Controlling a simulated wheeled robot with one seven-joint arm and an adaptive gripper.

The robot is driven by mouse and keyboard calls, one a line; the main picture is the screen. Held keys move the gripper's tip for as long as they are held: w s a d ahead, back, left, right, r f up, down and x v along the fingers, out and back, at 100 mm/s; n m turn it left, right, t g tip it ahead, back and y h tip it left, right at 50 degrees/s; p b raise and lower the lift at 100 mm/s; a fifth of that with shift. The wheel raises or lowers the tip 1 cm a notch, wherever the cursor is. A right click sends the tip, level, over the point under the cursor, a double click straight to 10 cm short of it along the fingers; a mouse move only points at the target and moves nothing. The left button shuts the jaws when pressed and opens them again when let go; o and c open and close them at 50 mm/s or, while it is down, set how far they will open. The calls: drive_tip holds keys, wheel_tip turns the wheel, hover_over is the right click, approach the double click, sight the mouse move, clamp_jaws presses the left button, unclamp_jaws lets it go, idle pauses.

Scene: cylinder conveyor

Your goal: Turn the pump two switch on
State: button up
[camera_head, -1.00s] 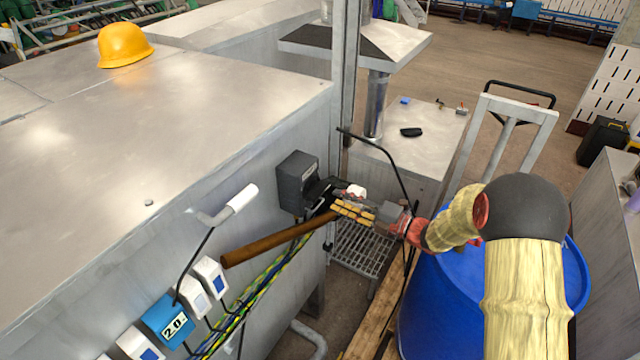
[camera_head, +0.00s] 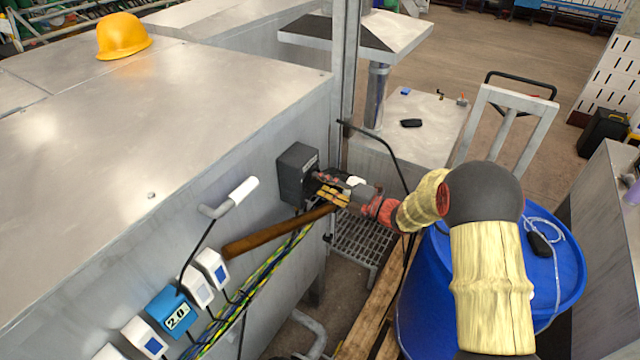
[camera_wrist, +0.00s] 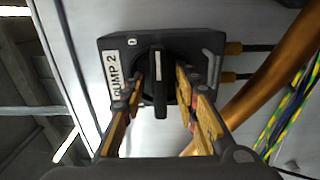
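The pump two switch is a dark grey box (camera_head: 297,172) on the side wall of the metal cabinet. In the wrist view its label reads "PUMP 2" (camera_wrist: 112,73), and its black knob (camera_wrist: 158,82) has a raised bar standing upright in the picture. A "0" mark shows near the bar's upper end. My gripper (camera_head: 319,186) is at the front of the box. In the wrist view my gripper (camera_wrist: 158,88) is open, with one yellow-padded finger on each side of the bar. Gaps show between the fingers and the bar, so it is not gripped.
A brown rod (camera_head: 275,234) and yellow-green cables (camera_head: 255,300) run just below the switch. A white-gripped lever (camera_head: 242,193) and small blue and white boxes (camera_head: 170,310) are further left.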

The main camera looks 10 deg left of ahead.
drive_tip(key=shift+c, duration=1.2)
drive_tip(key=c, duration=0.4)
clamp_jaws()
